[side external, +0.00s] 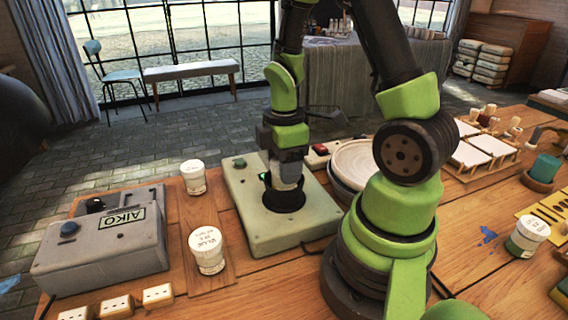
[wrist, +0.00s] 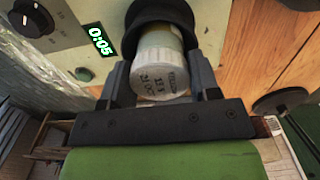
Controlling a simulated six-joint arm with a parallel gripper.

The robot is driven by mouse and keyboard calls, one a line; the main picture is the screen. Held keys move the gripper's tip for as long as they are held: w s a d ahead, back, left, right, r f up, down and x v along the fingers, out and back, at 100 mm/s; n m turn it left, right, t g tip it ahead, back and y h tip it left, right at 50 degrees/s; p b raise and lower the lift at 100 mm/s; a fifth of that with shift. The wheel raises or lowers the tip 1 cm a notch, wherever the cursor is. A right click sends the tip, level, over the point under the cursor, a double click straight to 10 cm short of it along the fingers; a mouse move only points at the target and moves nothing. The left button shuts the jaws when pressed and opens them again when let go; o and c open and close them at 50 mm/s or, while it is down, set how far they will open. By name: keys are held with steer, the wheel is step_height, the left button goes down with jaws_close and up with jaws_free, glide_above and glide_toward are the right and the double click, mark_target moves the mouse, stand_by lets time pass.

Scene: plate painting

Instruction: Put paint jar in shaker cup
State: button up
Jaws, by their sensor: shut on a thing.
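In the side view my gripper (side external: 287,168) points down right above the shaker cup (side external: 285,202) on the pale green shaker machine (side external: 262,230). The jar is mostly hidden there. I cannot tell how deep it sits.
Two white-lidded jars (side external: 193,177) (side external: 207,250) stand on a wooden strip left of the machine. A grey AIKO box (side external: 100,255) is further left. Plates (side external: 350,160) are stacked to the right. Another jar (side external: 527,235) stands far right.

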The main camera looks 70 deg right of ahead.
steer(key=shift+f, duration=0.2)
steer(key=shift+f, duration=0.15)
steer(key=o, duration=1.1)
steer(key=shift+c, duration=0.2)
step_height(320, 180, up, 12)
steer(key=s+a+r+m+t+y, duration=0.1)
steer(key=s+a+r+m+t, duration=0.2)
steer(key=a+r+m, duration=0.1)
steer(key=s+a+r+m+t+y, duration=0.1)
steer(key=s+a+r+m+t, duration=0.1)
steer(key=a+r+m+t, duration=0.2)
steer(key=a+m, duration=0.3)
steer(key=m, duration=0.2)
steer(key=shift+s+a, duration=0.3)
steer(key=shift+s, duration=0.1)
